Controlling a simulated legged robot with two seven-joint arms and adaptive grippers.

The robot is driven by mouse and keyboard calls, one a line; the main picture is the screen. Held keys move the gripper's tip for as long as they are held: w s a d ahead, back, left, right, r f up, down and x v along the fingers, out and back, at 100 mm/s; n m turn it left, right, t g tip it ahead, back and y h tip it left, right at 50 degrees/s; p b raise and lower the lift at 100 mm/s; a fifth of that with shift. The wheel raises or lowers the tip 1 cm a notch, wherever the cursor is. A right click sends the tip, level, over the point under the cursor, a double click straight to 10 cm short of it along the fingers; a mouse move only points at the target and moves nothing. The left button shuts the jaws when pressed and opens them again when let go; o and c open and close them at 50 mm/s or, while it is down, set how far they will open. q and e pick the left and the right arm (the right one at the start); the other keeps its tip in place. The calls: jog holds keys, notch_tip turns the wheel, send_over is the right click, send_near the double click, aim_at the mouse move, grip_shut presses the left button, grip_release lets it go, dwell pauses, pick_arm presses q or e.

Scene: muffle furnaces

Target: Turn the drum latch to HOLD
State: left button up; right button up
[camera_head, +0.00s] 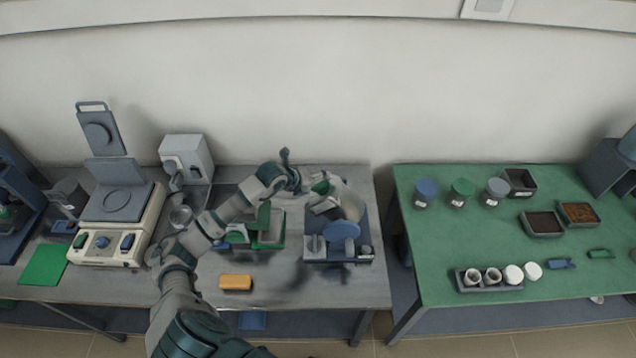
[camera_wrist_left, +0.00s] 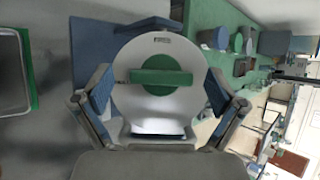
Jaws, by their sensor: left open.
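A drum with a pale round face (camera_wrist_left: 160,112) fills the middle of the left wrist view, with a small unreadable label at its top. A green bar latch (camera_wrist_left: 160,78) lies across the face, roughly level. In the head view, the drum (camera_head: 353,205) stands at the back of a blue-grey device, partly hidden by my left gripper (camera_head: 322,198). My left gripper is open, with its two fingers (camera_wrist_left: 162,108) apart on either side of the drum face. I cannot tell whether they touch it. My right gripper is in no view.
A blue disc (camera_head: 342,231) stands at the front of the device. A yellow block (camera_head: 236,282) lies at the front of the grey bench (camera_head: 300,291). The green table (camera_head: 440,250) stands across a gap to the right.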

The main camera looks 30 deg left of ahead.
pick_arm(q)
jog(key=v, duration=0.9)
jog(key=shift+s, duration=0.25)
jog(key=shift+s+a, duration=0.1)
jog(key=shift+a, duration=0.05)
